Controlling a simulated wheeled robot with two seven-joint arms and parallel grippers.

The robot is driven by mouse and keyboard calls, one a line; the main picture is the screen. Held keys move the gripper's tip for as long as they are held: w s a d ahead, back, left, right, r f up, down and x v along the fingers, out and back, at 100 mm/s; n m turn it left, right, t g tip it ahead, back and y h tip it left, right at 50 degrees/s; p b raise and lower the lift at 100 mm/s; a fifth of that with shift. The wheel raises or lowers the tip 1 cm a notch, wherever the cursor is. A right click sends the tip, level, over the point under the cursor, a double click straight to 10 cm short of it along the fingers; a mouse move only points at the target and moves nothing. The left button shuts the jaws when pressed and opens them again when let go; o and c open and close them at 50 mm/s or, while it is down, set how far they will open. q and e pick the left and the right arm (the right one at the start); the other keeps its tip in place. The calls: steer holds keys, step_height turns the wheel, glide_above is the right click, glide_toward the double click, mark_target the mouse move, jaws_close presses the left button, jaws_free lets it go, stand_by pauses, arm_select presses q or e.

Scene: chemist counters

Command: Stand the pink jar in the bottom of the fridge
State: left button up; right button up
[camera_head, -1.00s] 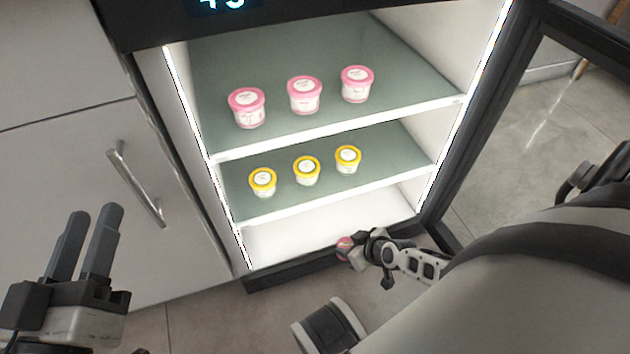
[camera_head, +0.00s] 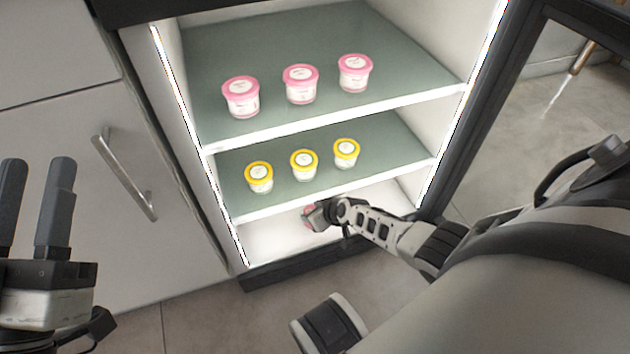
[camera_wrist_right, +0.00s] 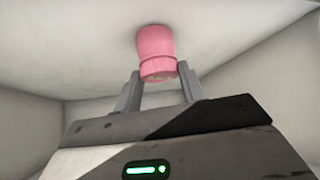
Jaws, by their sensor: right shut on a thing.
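The pink jar (camera_wrist_right: 155,46) shows in the right wrist view between the fingertips of my right gripper (camera_wrist_right: 160,76), which is shut on it. In the head view my right gripper (camera_head: 322,215) reaches into the bottom of the fridge (camera_head: 275,240), below the lower shelf. Only a small pink part of the jar (camera_head: 307,217) shows there; the gripper hides the rest. I cannot tell whether the jar touches the fridge floor. My left gripper (camera_head: 38,200) is open and empty at the left, in front of the cabinet.
Pink-lidded tubs (camera_head: 301,84) stand on the upper shelf (camera_head: 420,75) and yellow-lidded tubs (camera_head: 304,165) on the lower shelf (camera_head: 395,150). The fridge door (camera_head: 480,110) stands open at the right. A cabinet handle (camera_head: 124,175) is at the left. The bottom's left part is clear.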

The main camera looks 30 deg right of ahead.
steer(key=o, duration=1.1)
steer(key=shift+c, duration=0.2)
arm_select(q)
steer(key=shift+r, duration=0.2)
arm_select(e)
steer(key=shift+r, duration=0.15)
steer(key=p+v, duration=0.3)
steer(key=shift+r, duration=0.15)
steer(key=s, duration=0.4)
steer(key=shift+s+d+f+p, duration=0.2)
steer(key=shift+d+f+p, duration=0.05)
steer(key=shift+d+p, duration=0.15)
arm_select(q)
step_height(320, 180, down, 8)
steer(key=s+d+n+g+y, duration=0.1)
steer(key=s+n+g+y, duration=0.1)
steer(key=n+g, duration=0.2)
steer(key=shift+s+r+n+g+y, duration=0.15)
steer(key=shift+n+g+y, duration=0.25)
steer(key=shift+n, duration=0.5)
arm_select(e)
steer(key=s, duration=0.7)
steer(key=shift+s+d, duration=0.3)
steer(key=shift+d, duration=0.15)
